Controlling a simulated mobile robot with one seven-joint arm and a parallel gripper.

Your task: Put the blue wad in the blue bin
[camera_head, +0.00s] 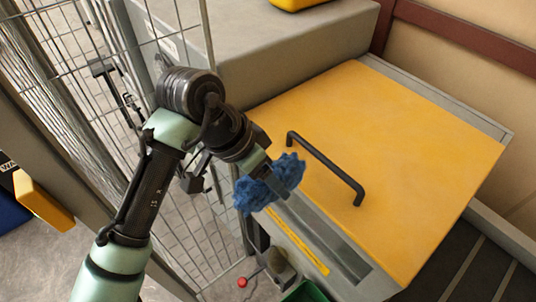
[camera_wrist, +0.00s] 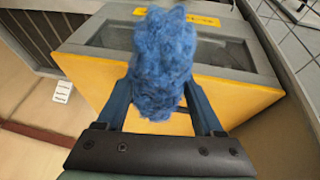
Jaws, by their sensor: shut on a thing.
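The blue wad (camera_head: 278,184), a fluffy lump, is held in my gripper (camera_head: 266,176). It hangs in the air over the front left edge of the yellow-lidded grey box. In the wrist view the wad (camera_wrist: 165,55) sits between the two fingers of my gripper (camera_wrist: 162,92), which are shut on it. It hides the fingertips. A blue thing (camera_head: 10,212) shows at the far left edge, cut off by the frame. I cannot tell if it is the blue bin.
The yellow lid (camera_head: 410,150) bears a dark handle (camera_head: 325,168). A wire mesh fence (camera_head: 75,95) stands to the left. A green container (camera_head: 305,292) shows at the bottom edge, near a red knob (camera_head: 242,282). A yellow piece (camera_head: 42,200) is at left.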

